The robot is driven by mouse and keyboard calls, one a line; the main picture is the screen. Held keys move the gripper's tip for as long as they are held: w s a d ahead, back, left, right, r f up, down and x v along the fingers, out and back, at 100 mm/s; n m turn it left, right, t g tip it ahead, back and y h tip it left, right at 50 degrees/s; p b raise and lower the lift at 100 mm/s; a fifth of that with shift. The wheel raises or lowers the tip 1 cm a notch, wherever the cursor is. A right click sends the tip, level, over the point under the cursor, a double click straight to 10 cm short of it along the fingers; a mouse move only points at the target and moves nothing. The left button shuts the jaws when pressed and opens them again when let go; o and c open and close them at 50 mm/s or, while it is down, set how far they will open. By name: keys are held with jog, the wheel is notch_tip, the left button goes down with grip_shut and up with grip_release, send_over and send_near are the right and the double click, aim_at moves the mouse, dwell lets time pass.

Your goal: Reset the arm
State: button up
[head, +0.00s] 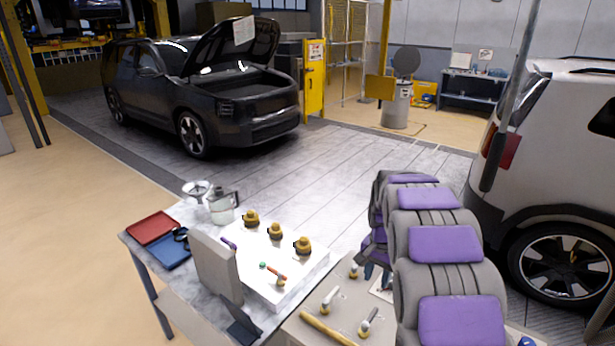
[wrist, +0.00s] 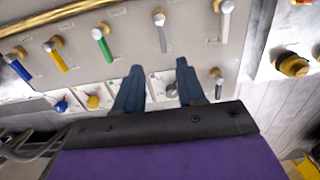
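My arm (head: 445,244), grey with purple pads, folds down over the right side of the workbench in the head view. My gripper (wrist: 159,82) shows two dark blue fingers standing apart in the wrist view, with nothing between their tips. They point at a grey panel (wrist: 130,50) that carries levers with blue, yellow, green, grey and white handles. The fingers overlap the panel's lower edge in the picture; I cannot tell whether they touch anything. In the head view the fingers are small and mostly hidden beside the arm.
The workbench holds a red tray (head: 153,227), a blue tray (head: 171,250), a clear jug (head: 222,206) and a white block (head: 262,270) with yellow caps. A dark car (head: 215,90) with its hood up stands behind. A white car (head: 558,140) is close on the right.

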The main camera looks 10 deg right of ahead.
jog(key=s+a+r+n+b, duration=0.1)
jog(key=s+a+r+n, duration=0.2)
jog(key=s, duration=0.5)
jog(key=s+a+r+n+b, duration=0.1)
jog(key=s+a+r, duration=0.3)
jog(key=s, duration=0.5)
jog(key=s+a+f+n+g+b, duration=0.1)
jog(key=s+a+f+n, duration=0.1)
jog(key=s, duration=0.9)
jog(key=s+a+f+n+b, duration=0.1)
jog(key=s+a+f+n, duration=0.1)
jog(key=s, duration=1)
jog(key=shift+s+a+f+n+g, duration=0.2)
jog(key=shift+a+n+g, duration=0.25)
jog(key=shift+a, duration=0.35)
jog(key=shift+d, duration=0.1)
